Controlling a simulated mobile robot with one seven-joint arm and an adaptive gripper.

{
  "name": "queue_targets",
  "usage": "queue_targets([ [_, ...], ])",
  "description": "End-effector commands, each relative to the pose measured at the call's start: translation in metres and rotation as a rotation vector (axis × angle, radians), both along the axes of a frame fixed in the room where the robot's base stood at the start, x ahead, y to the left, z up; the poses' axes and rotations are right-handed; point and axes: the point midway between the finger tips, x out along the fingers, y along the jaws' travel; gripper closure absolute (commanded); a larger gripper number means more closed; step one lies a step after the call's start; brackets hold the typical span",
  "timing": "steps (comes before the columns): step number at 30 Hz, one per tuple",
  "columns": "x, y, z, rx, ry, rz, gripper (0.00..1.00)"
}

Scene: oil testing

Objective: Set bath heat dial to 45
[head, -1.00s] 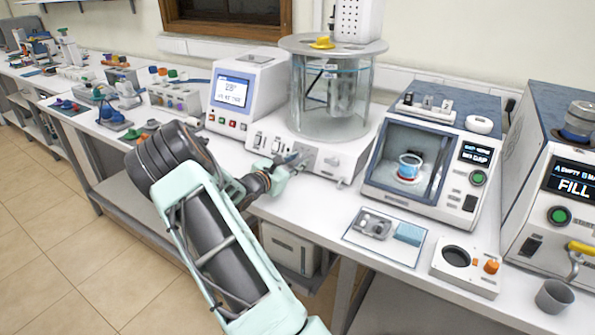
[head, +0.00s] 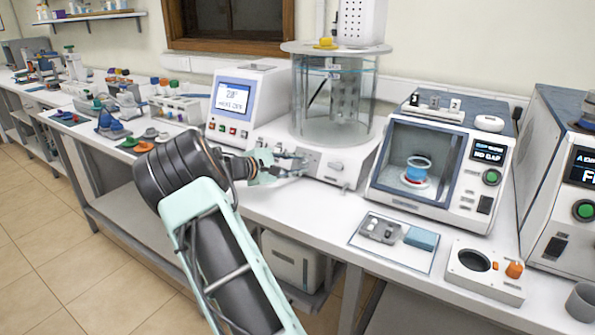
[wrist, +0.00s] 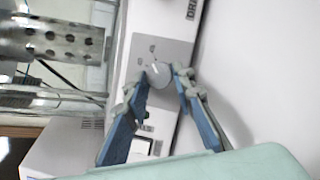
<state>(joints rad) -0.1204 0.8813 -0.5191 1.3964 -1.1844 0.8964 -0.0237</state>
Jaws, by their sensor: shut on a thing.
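The bath (head: 333,100) is a clear glass cylinder with a grey lid, standing on a white base unit (head: 345,160). The heat dial (wrist: 158,74) is a round grey knob on a grey panel (wrist: 163,50) on the front of that base. My gripper (wrist: 160,78) has its blue-and-grey fingers on either side of the dial and is shut on it. In the head view my gripper (head: 292,165) reaches the base's front panel, and it hides the dial there. The dial's setting is too small to read.
A white unit with a screen (head: 233,97) stands left of the bath. A chamber with a blue cup (head: 418,168) inside stands to the right. A mat with small parts (head: 395,243) and a box with an orange knob (head: 485,275) lie on the front bench.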

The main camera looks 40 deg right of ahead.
Motion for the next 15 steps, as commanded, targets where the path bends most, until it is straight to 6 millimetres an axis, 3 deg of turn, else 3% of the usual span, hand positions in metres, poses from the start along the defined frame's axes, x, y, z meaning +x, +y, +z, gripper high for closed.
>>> queue_targets([
  [15,0.0000,-0.0005,0.0006,0.046,-0.110,-0.065,1.00],
])
